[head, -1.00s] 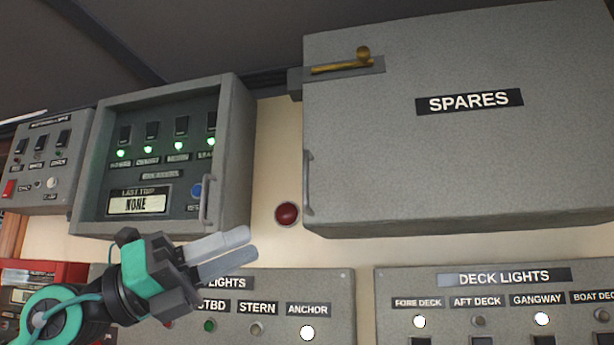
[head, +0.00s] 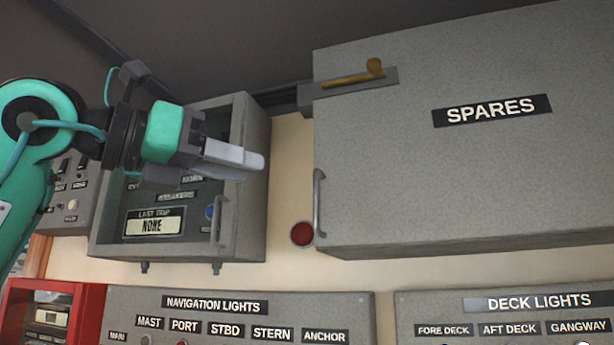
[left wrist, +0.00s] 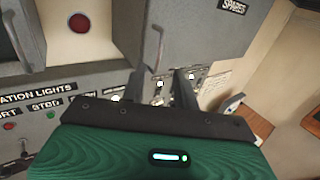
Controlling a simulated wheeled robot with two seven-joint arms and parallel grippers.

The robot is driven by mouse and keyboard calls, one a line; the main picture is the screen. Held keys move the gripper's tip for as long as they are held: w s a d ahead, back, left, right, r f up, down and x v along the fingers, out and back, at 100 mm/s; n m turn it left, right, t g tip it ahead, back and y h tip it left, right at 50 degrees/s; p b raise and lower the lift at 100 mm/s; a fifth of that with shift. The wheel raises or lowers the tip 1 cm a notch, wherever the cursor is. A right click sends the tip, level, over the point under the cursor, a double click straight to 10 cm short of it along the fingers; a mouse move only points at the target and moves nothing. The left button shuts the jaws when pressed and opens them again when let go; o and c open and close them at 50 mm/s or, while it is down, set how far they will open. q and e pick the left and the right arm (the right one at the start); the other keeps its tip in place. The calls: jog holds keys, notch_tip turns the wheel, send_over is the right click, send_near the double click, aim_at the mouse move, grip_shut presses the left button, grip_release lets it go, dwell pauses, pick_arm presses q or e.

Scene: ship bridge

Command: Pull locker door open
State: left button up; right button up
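The grey locker labelled SPARES (head: 420,170) fills the right of the head view, its door closed. A brass lever (head: 352,76) lies near its top left corner, and a grey vertical bar handle (head: 319,203) is at its lower left edge. In the left wrist view, the locker (left wrist: 195,40) and its handle (left wrist: 157,50) show beyond the fingertips. My left gripper (head: 255,165) is up and left of the handle in the head view, apart from it. Its fingers (left wrist: 162,75) are spread and empty. My right gripper is not in view.
A grey cabinet with a LAST TRIP display (head: 155,225) hangs behind my left gripper. A red button (head: 302,234) is on the wall beside the locker. Navigation lights (head: 240,325) and deck lights (head: 500,301) panels stand below. Cream wall separates cabinet and locker.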

aim_at(314, 185)
pick_arm(q)
jog(key=p+x, duration=0.4)
jog(key=x, duration=0.6)
jog(key=shift+r, duration=0.1)
jog(key=shift+w+d, duration=0.4)
jog(key=shift+d, duration=0.1)
grip_shut()
